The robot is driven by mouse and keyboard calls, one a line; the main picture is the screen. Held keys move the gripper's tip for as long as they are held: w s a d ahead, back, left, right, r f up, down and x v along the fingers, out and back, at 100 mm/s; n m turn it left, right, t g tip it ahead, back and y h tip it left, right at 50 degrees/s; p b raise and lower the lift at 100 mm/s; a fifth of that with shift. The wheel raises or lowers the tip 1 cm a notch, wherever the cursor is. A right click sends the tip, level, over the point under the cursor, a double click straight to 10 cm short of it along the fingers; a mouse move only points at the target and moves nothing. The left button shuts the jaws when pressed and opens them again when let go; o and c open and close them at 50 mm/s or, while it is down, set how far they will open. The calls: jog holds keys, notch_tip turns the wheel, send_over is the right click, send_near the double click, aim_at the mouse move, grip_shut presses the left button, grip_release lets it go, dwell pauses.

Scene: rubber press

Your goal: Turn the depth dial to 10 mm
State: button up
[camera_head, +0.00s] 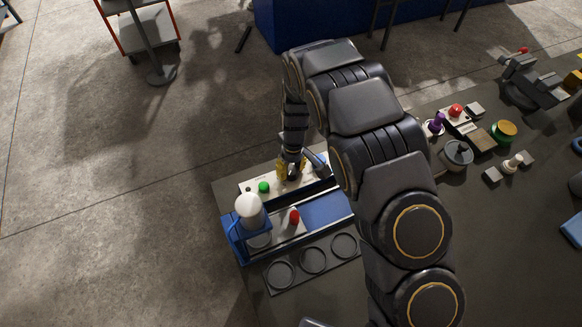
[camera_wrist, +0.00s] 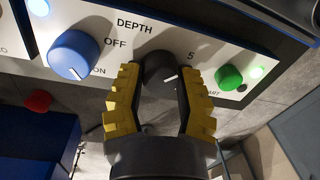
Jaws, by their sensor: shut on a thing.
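The depth dial (camera_wrist: 160,75) is a dark round knob on the white panel (camera_wrist: 215,62) under the printed word DEPTH. Its white pointer mark sits on its right side, and a printed 5 shows to its upper right. No 10 is visible. My gripper (camera_wrist: 161,84) has its yellow stepped fingers on either side of the dial and is shut on it. In the head view, my gripper (camera_head: 291,170) is at the press's control panel (camera_head: 249,189), and the dial cannot be made out there.
A blue knob (camera_wrist: 73,54) marked OFF and ON is left of the dial. A green button (camera_wrist: 228,77) is close on the right, beside a lit lamp (camera_wrist: 257,72). In the head view, a red knob (camera_head: 294,216) and a white cylinder (camera_head: 249,209) stand on the blue press.

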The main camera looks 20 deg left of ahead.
aim_at(295, 170)
jog(key=m, duration=0.5)
jog(key=shift+d+f+m, duration=0.1)
jog(key=shift+d+m, duration=0.05)
jog(key=shift+m, duration=0.25)
jog(key=m, duration=0.5)
jog(key=shift+d+m+t, duration=0.1)
jog(key=shift+m+t, duration=0.2)
jog(key=shift+m, duration=0.1)
jog(key=o, duration=1.1)
jog(key=shift+o, duration=0.2)
notch_tip(295, 170, up, 12)
jog(key=shift+d, duration=0.3)
